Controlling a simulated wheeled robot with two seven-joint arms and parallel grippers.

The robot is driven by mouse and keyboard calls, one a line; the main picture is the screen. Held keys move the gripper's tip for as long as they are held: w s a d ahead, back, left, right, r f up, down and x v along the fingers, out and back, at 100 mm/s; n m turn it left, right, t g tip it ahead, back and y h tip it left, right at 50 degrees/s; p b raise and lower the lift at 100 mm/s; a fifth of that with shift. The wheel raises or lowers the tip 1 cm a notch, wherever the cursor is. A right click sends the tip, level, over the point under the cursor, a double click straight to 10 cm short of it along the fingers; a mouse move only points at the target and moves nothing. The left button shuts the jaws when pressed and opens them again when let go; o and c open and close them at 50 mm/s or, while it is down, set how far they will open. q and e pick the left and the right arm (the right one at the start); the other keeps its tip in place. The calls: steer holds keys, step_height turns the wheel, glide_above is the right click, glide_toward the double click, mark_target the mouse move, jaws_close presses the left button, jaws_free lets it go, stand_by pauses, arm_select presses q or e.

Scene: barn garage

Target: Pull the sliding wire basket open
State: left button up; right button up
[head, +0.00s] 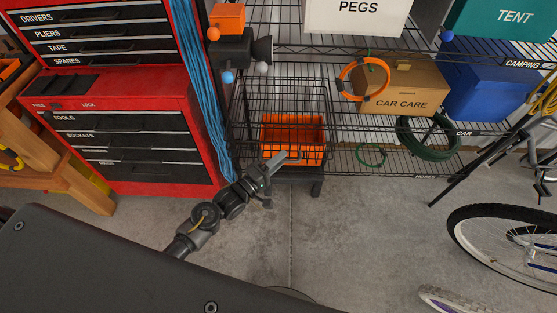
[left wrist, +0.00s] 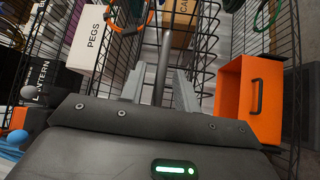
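The sliding wire basket (head: 283,92) is a black wire cage low on the rack, in the middle of the head view, with an orange bin (head: 291,130) inside. My left gripper (head: 281,157) is at the lower front of the basket. In the left wrist view its two fingers (left wrist: 160,92) are apart, with a dark grey bar (left wrist: 163,65) running between them. I cannot tell whether the fingers touch this bar. The basket's wires (left wrist: 205,45) and the orange bin (left wrist: 228,95) show beyond and to the right. My right gripper is in neither view.
A red tool chest (head: 120,88) stands left of the rack, with blue rope (head: 190,70) hanging beside it. A car care box (head: 402,85) and a green hose (head: 428,138) are to the right. A bicycle wheel (head: 455,225) stands at far right.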

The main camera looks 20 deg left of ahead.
arm_select(q)
steer(key=b+v, duration=0.2)
steer(key=v, duration=0.8)
steer(key=shift+s+a, duration=0.2)
steer(key=shift+s, duration=0.15)
steer(key=shift+f, duration=0.1)
